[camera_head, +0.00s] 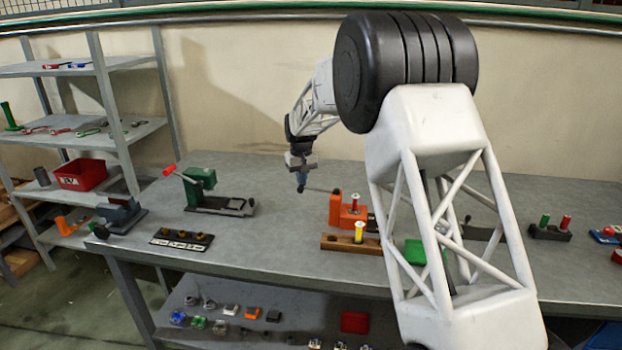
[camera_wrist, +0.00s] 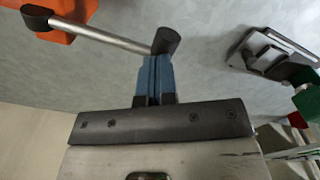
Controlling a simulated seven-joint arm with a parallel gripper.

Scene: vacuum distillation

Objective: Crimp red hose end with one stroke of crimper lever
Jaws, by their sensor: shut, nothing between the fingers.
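An orange device (camera_head: 336,208) stands mid-table, and I take it to be the crimper. Its grey lever (camera_head: 319,190) sticks out to the left; in the wrist view the silver lever (camera_wrist: 100,35) runs from an orange part (camera_wrist: 60,10) to a black end knob (camera_wrist: 167,41). A small red-topped piece (camera_head: 355,197) stands at the orange device; I cannot tell if it is the red hose end. My gripper (camera_head: 301,187) is at the lever's free end. Its blue fingers (camera_wrist: 155,62) are shut and empty, right beside the knob; I cannot tell if they touch it.
A wooden block (camera_head: 338,242) with a yellow cylinder (camera_head: 359,232) stands in front of the orange device. A green press (camera_head: 200,185) with a red-tipped handle stands left. A dark strip (camera_head: 181,240) lies near the front edge. My arm hides part of the table's right side.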

